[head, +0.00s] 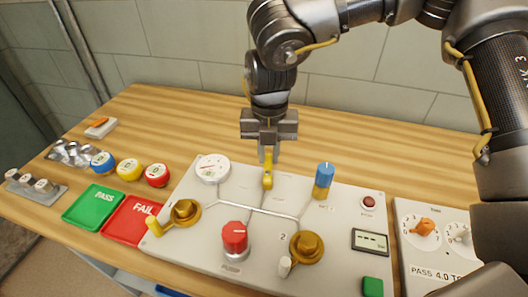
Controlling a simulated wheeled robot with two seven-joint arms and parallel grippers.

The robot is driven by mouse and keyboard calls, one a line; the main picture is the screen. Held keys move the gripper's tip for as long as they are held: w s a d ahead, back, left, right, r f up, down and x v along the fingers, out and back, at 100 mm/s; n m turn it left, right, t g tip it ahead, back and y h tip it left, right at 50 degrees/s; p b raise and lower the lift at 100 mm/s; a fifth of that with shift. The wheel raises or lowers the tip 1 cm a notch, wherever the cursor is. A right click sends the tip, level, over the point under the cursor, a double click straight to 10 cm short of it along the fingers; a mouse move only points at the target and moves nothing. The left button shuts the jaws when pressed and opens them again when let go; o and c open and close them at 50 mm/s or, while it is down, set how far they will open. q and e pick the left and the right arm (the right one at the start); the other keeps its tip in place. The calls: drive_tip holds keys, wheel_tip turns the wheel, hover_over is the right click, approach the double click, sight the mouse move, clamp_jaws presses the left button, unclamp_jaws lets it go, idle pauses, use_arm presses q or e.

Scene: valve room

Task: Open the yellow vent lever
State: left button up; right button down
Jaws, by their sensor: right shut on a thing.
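The yellow vent lever (267,181) stands at the back middle of the light grey valve panel (210,236), its handle pointing up. My right gripper (268,151) comes down from above and is shut on the upper part of this handle. The fingers hide part of the handle. My left gripper is not in view.
On the panel are a gauge (212,168), a red knob (235,237), a blue-topped knob (323,180), and two brass valves, one with a yellow handle (154,225), one with a white handle (285,266). Green (93,206) and red (131,220) trays lie left. Wood behind is clear.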

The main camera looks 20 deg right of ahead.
drive_tip(key=shift+d+m, duration=0.2)
drive_tip(key=shift+m, duration=0.4)
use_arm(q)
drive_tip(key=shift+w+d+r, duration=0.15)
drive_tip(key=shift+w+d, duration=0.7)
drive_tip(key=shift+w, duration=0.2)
use_arm(e)
drive_tip(key=shift+s+d+m, duration=0.15)
drive_tip(key=shift+d+m, duration=0.1)
drive_tip(key=shift+m, duration=0.45)
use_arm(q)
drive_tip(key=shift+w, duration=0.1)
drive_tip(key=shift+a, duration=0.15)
use_arm(e)
drive_tip(key=c, duration=1.4)
unclamp_jaws()
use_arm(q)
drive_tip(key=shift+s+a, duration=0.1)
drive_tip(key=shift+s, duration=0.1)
use_arm(e)
drive_tip(key=shift+o, duration=0.2)
